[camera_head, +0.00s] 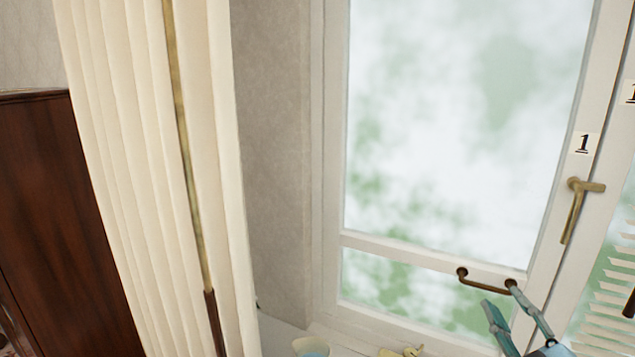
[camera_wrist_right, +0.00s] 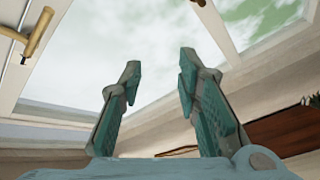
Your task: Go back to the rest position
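My right gripper (camera_head: 505,306) is at the lower right of the head view, in front of the lower window frame. One finger overlaps the right end of the brass pull handle (camera_head: 482,283) in the picture; I cannot tell whether they touch. In the right wrist view the two teal fingers (camera_wrist_right: 156,82) stand apart with nothing between them, so the gripper is open and empty. My left gripper is not in view.
A white-framed window (camera_head: 334,150) with a brass lever handle (camera_head: 575,205) fills the right. A cream curtain (camera_head: 130,150) hangs at the left beside dark wooden furniture (camera_head: 55,220). A cup (camera_head: 312,347) and a small yellow object (camera_head: 403,352) are on the sill below.

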